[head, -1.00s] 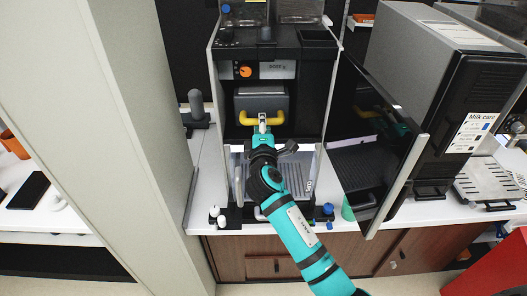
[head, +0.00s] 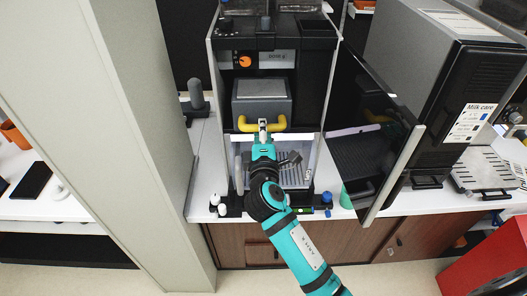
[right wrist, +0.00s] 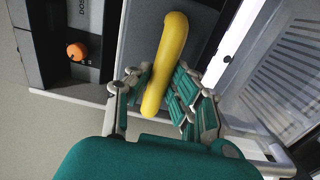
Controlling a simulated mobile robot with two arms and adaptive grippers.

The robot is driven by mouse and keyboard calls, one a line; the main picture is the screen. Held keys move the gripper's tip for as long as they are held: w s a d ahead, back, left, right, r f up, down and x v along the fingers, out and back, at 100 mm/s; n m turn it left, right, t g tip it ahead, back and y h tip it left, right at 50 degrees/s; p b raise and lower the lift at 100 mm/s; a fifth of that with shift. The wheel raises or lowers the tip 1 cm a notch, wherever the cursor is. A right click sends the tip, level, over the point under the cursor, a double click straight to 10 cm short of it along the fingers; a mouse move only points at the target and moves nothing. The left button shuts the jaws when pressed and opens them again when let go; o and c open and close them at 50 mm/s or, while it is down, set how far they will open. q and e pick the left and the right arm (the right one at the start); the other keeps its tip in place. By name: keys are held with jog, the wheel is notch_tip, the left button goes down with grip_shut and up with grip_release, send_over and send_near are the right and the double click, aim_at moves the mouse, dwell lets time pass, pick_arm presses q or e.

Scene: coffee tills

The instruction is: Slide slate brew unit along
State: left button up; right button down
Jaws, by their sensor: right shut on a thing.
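The slate brew unit (head: 262,98) is a grey box with a yellow bar handle (head: 245,124). It juts out of the open front of the coffee machine (head: 312,85), below the panel with the orange knob. My right gripper (head: 263,127) is shut on the middle of the handle. In the right wrist view, the fingers of the right gripper (right wrist: 155,88) close around the yellow handle (right wrist: 172,40), with the grey face of the brew unit (right wrist: 205,32) behind it. My left gripper is not in view.
The dark glass door (head: 365,125) stands open at the machine's right side. A drip grid (head: 292,178) lies below the unit. A milk unit (head: 445,90) stands further right, and a pale pillar (head: 140,130) rises at left. Small bottles (head: 218,204) stand at the counter's front.

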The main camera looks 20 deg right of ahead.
jog(key=v, duration=0.7)
jog(key=shift+s, duration=0.4)
jog(key=c, duration=1.1)
grip_release()
jog(key=shift+a, duration=0.1)
jog(key=shift+c, duration=0.2)
jog(key=v, duration=1.2)
